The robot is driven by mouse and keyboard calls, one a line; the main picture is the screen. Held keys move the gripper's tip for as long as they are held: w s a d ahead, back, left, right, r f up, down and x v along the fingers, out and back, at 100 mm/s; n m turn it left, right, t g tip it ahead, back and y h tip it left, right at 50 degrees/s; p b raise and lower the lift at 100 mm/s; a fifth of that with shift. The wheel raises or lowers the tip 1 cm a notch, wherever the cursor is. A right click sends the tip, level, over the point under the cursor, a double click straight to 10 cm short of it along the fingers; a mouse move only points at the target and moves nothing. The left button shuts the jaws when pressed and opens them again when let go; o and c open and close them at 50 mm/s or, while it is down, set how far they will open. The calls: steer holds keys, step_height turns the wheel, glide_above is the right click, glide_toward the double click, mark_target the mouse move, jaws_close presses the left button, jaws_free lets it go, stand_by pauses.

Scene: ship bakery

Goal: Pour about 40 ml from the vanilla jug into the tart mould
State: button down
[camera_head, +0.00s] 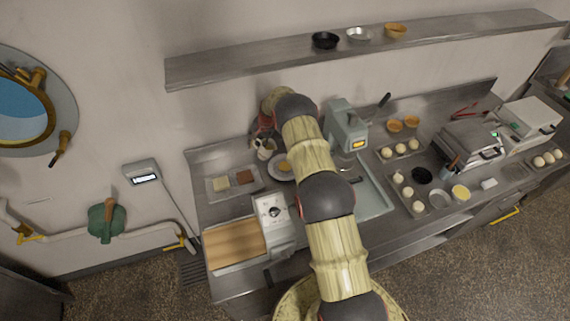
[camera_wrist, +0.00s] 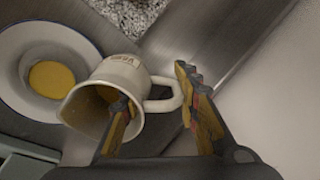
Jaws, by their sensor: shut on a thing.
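My gripper (camera_wrist: 160,108) is shut on the cream vanilla jug (camera_wrist: 125,72), with the handle between its fingers. One finger overlaps the jug's mouth; I cannot tell whether it is inside. The jug is tilted, its lip toward the lower left, and part of its lettering shows. Yellow shows inside it. The jug also shows beside my arm in the head view (camera_head: 265,153). A white plate with a dark rim (camera_wrist: 18,42) lies beside the jug, with a round yellow thing (camera_wrist: 52,79) in its middle. I cannot tell whether that is the tart mould. No falling stream is visible.
A tray with two small blocks (camera_head: 232,182), a scale-like device (camera_head: 272,212) and a wooden board (camera_head: 235,242) are left of my arm. A grey mixer (camera_head: 346,128) stands right. Small round moulds include a black one (camera_head: 422,175), a silver one (camera_head: 439,199) and a yellow-filled one (camera_head: 460,193).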

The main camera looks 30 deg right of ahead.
steer(key=shift+w+a+f+g+h+b, duration=0.25)
steer(key=shift+f+g+b, duration=0.2)
steer(key=shift+b, duration=0.25)
steer(key=shift+w+a+f+g+h+b, duration=0.1)
steer(key=shift+w+f+g+h+b, duration=0.25)
steer(key=shift+b, duration=0.3)
steer(key=b, duration=0.1)
steer(key=g+b, duration=0.1)
steer(key=b, duration=0.1)
steer(key=shift+w+f, duration=0.2)
steer(key=shift+f, duration=0.2)
steer(key=shift+r+g+h+b, duration=0.1)
steer(key=shift+g+h+b, duration=0.2)
steer(key=shift+h+b, duration=0.1)
steer(key=shift+a, duration=0.15)
stand_by(1.2)
